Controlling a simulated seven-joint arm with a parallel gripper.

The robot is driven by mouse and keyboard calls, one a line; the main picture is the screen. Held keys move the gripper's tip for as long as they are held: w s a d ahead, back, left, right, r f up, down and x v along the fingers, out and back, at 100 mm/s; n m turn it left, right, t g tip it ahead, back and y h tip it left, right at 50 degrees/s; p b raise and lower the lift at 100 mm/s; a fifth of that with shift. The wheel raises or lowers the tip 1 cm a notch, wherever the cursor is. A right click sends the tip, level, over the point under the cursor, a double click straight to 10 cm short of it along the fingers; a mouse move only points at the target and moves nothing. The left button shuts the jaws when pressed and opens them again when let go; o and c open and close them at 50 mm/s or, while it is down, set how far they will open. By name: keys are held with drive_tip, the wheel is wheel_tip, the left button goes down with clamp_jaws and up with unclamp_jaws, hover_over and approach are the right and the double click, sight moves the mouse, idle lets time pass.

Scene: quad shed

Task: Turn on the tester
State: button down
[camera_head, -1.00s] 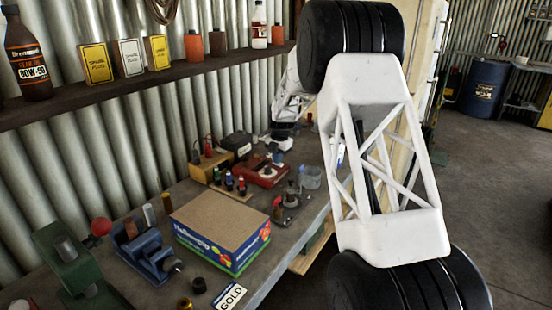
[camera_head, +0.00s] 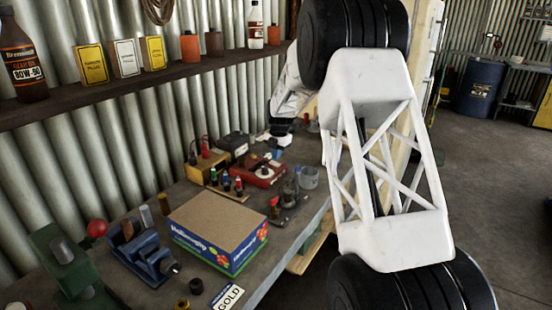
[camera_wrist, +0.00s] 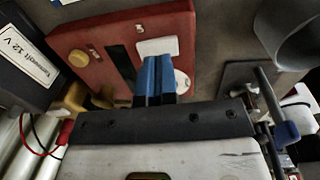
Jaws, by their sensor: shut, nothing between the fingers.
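The tester appears to be the red box (camera_head: 262,175) on the bench; no label on it can be read. In the wrist view the red box (camera_wrist: 100,27) shows a yellow round knob (camera_wrist: 84,58), a dark strip (camera_wrist: 121,62), a white plate (camera_wrist: 158,47) and a white round part (camera_wrist: 182,83). My gripper (camera_wrist: 158,62) has blue fingers, shut and empty, over the box beside the white plate. They partly cover the white round part. I cannot tell whether they touch the box. In the head view my gripper is small, over the box's far side.
A black 12 V battery (camera_wrist: 28,55) stands left of the red box in the wrist view. A yellow box (camera_head: 203,168), coloured bottles (camera_head: 226,182), a grey cup (camera_head: 308,177) and a cardboard box (camera_head: 218,222) crowd the bench. A shelf (camera_head: 130,88) runs along the wall.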

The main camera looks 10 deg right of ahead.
sight(277, 164)
wheel_tip(277, 164, up, 12)
drive_tip(key=s+d, duration=0.1)
idle(0.5)
drive_tip(key=shift+w+a+t, duration=0.3)
drive_tip(key=shift+a, duration=0.25)
idle(0.6)
drive_tip(key=f, duration=0.4)
drive_tip(key=w+a+f, duration=0.1)
drive_tip(key=f, duration=0.8)
drive_tip(key=shift+w+a+f, duration=0.2)
drive_tip(key=shift+f, duration=0.2)
